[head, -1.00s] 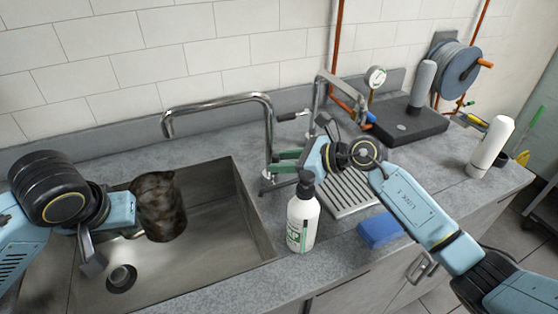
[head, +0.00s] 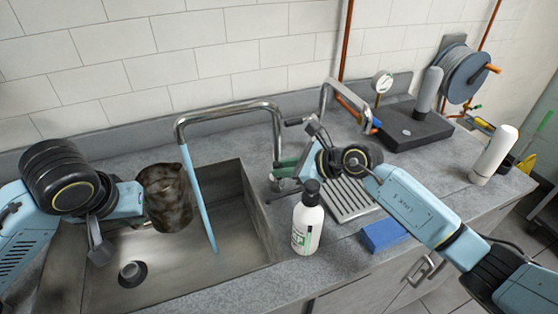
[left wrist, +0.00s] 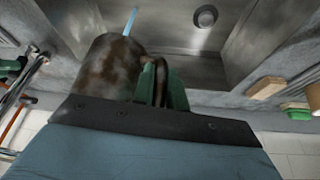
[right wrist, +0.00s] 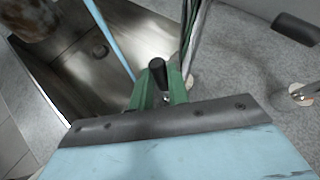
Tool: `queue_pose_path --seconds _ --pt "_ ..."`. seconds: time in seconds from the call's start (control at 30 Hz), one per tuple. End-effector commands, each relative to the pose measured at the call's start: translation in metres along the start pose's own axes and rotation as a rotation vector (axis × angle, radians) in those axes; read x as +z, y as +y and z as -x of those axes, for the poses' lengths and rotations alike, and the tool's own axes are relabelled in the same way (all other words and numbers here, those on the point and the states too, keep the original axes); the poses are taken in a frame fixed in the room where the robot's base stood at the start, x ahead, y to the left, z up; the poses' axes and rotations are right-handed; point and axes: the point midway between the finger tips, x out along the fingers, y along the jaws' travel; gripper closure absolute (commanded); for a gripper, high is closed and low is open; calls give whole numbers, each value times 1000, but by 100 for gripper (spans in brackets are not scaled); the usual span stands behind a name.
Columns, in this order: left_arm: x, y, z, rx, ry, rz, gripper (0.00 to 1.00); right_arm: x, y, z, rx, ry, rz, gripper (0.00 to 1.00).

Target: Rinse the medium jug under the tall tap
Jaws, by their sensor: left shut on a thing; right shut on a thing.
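The medium jug (head: 165,200), brown and stained, is upright over the left part of the sink (head: 235,205). My left gripper (head: 130,208) is shut on its handle; green fingers grip the handle in the left wrist view (left wrist: 162,88). The tall tap (head: 225,108) is a chrome gooseneck. A blue water stream (head: 203,210) falls from its spout to the sink floor, close by the jug's right side; whether it touches the jug I cannot tell. My right gripper (head: 287,168) is shut on the tap's dark-knobbed lever (right wrist: 158,72). The jug's inside is hidden.
A blue sponge (head: 384,235), a ribbed drainer (head: 352,197), a second lower tap (head: 325,95), a black slab (head: 415,132) and a white bottle (head: 493,155) lie further right.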

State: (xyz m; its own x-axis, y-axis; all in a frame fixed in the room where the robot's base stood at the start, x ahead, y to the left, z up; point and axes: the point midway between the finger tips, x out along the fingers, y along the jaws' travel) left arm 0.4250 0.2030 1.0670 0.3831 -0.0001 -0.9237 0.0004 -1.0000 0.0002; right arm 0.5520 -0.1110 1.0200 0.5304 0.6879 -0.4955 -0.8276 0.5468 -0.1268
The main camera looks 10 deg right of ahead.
Motion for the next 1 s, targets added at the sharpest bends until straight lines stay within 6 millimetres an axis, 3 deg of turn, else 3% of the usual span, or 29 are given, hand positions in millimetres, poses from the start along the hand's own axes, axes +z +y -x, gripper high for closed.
queue_pose_path --seconds 0.27,0.3,0.43,1.0 --pt "0 0 0 0 1 0 100 -1 0 0 -2 1 1 100" --pt "0 0 0 0 1 0 100 -1 0 0 -2 1 1 78" --pt "0 0 0 0 1 0 100 0 0 0 -2 1 1 61" --pt "0 0 0 1 1 0 100 1 -3 1 -8 -2 2 61"
